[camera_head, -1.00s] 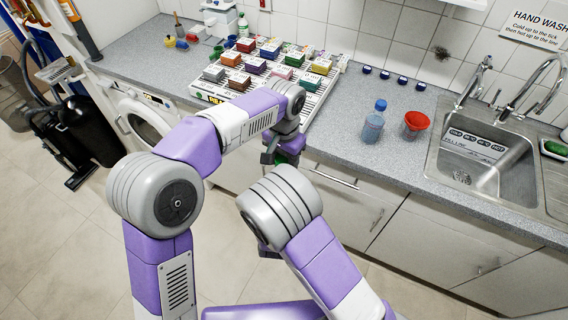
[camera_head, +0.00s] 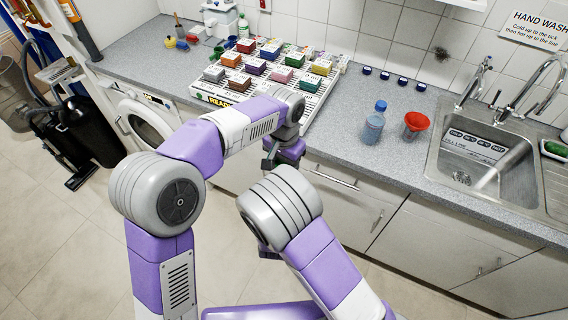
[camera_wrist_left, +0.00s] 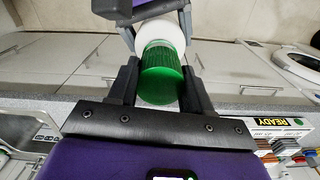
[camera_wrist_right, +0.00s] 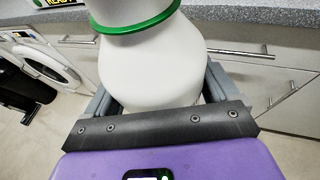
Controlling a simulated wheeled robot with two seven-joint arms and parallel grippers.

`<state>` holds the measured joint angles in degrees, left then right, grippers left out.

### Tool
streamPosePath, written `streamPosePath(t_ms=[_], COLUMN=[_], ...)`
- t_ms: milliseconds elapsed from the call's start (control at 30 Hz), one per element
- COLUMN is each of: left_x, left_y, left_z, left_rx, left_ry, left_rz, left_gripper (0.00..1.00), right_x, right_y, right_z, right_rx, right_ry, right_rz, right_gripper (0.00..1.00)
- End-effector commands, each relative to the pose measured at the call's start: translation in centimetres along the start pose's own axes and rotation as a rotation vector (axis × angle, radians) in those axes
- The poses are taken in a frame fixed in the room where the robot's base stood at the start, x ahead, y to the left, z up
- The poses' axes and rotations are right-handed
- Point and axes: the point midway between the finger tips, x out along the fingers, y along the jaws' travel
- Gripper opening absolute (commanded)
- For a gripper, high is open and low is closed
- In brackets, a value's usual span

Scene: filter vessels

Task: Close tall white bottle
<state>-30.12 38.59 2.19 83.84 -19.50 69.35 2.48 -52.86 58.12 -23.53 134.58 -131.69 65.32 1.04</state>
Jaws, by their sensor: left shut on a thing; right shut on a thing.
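A green ribbed cap (camera_wrist_left: 162,75) is between the fingers of my left gripper (camera_wrist_left: 160,82), which is shut on it. Beyond the cap, in line with it, the white bottle (camera_wrist_left: 165,33) shows in the left wrist view. My right gripper (camera_wrist_right: 157,92) is shut around the body of the bottle (camera_wrist_right: 150,65), which fills the middle of the right wrist view. A green ring (camera_wrist_right: 138,22) circles its neck; its top is out of that view. I cannot tell how tightly the cap sits. In the head view my arms hide the bottle.
The worktop (camera_head: 335,135) lies beyond my arms, with cupboards (camera_head: 400,235) below. It bears a board of coloured blocks (camera_head: 225,95), a blue-capped bottle (camera_head: 374,125), a red funnel (camera_head: 415,122) and a sink (camera_head: 475,165). A washing machine (camera_head: 147,125) stands left.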

Motion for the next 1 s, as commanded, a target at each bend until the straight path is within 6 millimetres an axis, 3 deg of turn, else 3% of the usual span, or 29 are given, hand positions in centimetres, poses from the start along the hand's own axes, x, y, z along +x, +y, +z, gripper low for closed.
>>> streamPosePath(t_ms=[567, 600, 700, 867, 1000], left_x=[1.1, 1.2, 1.1, 1.2, 1.2], left_y=[0.0, 0.0, 0.0, -0.1, -0.1], left_z=[0.0, 0.0, 0.0, 0.0, 0.0], left_rx=[0.000, 0.000, 0.020, 0.222, 0.512], left_ry=[-0.001, -0.001, 0.000, 0.000, 0.000], left_rz=[0.000, 0.000, 0.000, 0.003, 0.005], left_gripper=[0.21, 0.21, 0.21, 0.21, 0.21], right_x=[0.0, 0.0, 0.0, 0.0, 0.0], right_y=[0.0, 0.0, 0.0, 0.0, 0.0], right_z=[0.1, 0.1, 0.1, 0.1, 0.1], right_rx=[0.001, 0.001, 0.001, 0.001, 0.001], right_ry=[-0.003, -0.003, -0.003, -0.003, -0.002], right_rz=[0.000, 0.000, 0.000, 0.000, 0.000], right_gripper=[0.25, 0.03, 0.02, 0.02, 0.02])
